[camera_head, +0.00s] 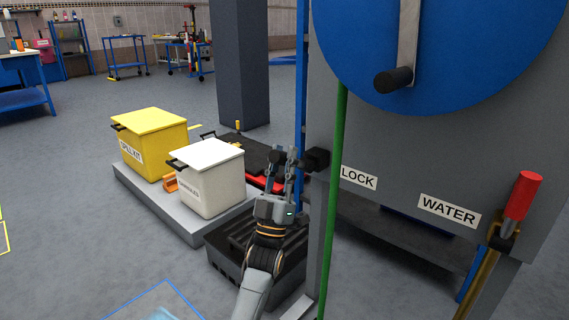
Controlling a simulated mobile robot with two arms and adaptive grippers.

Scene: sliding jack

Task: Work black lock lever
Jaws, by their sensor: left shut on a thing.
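The black lock lever (317,159) sticks out to the left from the edge of the grey panel (400,150), beside the white LOCK label (359,178). My left gripper (282,156) comes up from below, with its fingers pointing upward at the lever's outer end. It is shut on the lever; the exact contact is small and partly hidden by the fingers. My right gripper is not in view.
A green upright pipe (335,210) stands just right of the lever. The panel carries a blue wheel (440,45) with a black handle and a red-handled WATER valve (522,196). Yellow (150,145) and white (207,178) bins stand left. Open floor lies front left.

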